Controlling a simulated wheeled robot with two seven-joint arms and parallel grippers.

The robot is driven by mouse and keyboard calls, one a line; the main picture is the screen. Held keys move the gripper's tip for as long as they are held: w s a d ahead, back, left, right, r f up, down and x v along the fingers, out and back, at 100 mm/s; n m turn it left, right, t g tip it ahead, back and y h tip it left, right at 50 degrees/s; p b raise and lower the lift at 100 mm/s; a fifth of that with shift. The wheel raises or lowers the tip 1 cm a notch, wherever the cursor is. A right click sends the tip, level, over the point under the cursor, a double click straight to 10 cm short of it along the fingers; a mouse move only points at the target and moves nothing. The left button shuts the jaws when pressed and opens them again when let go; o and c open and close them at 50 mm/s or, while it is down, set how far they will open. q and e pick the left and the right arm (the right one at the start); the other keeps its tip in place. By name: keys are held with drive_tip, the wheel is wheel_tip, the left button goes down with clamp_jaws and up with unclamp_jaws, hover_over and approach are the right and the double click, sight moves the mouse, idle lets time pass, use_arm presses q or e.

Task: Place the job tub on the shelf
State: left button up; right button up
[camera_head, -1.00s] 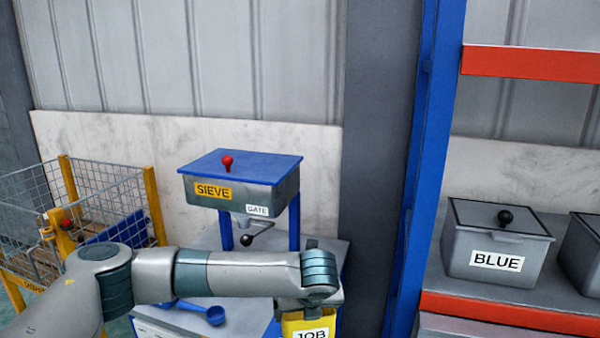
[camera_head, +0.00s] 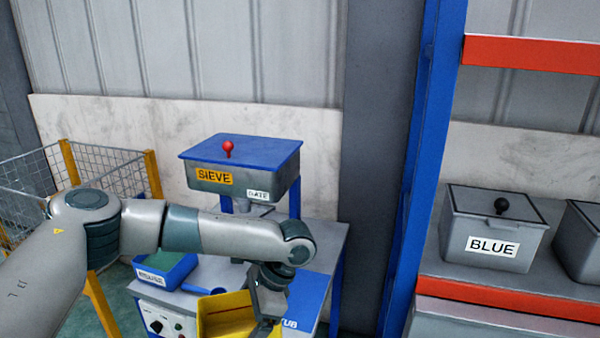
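The yellow job tub (camera_head: 222,318) is at the bottom of the view, its open inside partly showing and its lower part cut off by the picture edge. My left gripper (camera_head: 266,312) reaches down at the tub's right side and appears shut on it; the fingertips are largely hidden. The shelf (camera_head: 505,308) is at the right, with a grey deck and an orange-red front edge. My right gripper is out of view.
A grey BLUE bin (camera_head: 493,235) stands on the shelf, with another grey bin (camera_head: 580,250) right of it. A blue post (camera_head: 415,170) stands left of the shelf. The SIEVE box (camera_head: 240,170), a blue tray (camera_head: 165,270) and a blue scoop (camera_head: 205,290) are at the bench. A wire cage (camera_head: 110,175) is at left.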

use_arm(q)
drive_tip(key=s+a+r+n+g+h+p, duration=0.1)
drive_tip(key=s+a+r+n+g+h, duration=0.1)
drive_tip(key=n, duration=0.5)
drive_tip(key=s+a+r+n+g+h, duration=0.2)
drive_tip(key=s+a+n, duration=0.4)
drive_tip(key=s, duration=0.3)
drive_tip(key=shift+r+n+h+p, duration=0.35)
drive_tip(key=shift+r+n+h, duration=0.2)
drive_tip(key=shift+n+h, duration=0.35)
drive_tip(key=shift+d+f, duration=0.1)
drive_tip(key=shift+d, duration=0.05)
idle(0.7)
drive_tip(key=w+f+x, duration=0.1)
drive_tip(key=w+x, duration=0.1)
drive_tip(key=x, duration=1.1)
drive_tip(key=shift+w+f, duration=0.2)
drive_tip(key=shift+w, duration=0.15)
